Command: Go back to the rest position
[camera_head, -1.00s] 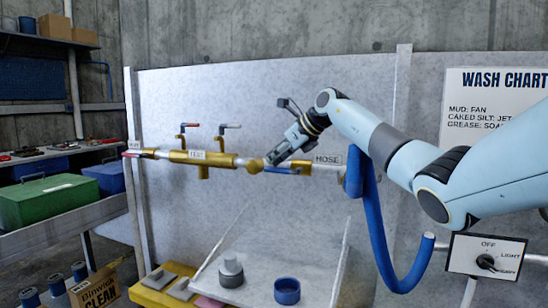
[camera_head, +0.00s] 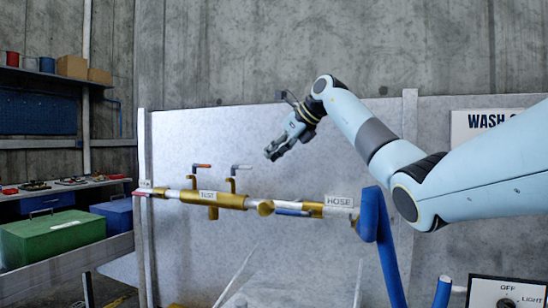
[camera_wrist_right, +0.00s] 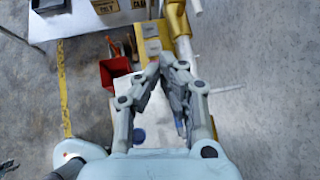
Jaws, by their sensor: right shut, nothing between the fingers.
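My right gripper (camera_head: 274,152) is in the head view, in front of the grey panel and above the brass pipe (camera_head: 225,201). It is shut and empty, and its fingers point down and to the left. It is apart from the pipe and the blue lever (camera_head: 292,212) near the HOSE label (camera_head: 340,201). In the right wrist view the fingers of the right gripper (camera_wrist_right: 166,60) come together, with nothing between them.
The blue hose (camera_head: 376,225) hangs right of the pipe, below my right arm. A green box (camera_head: 52,236) stands at the left.

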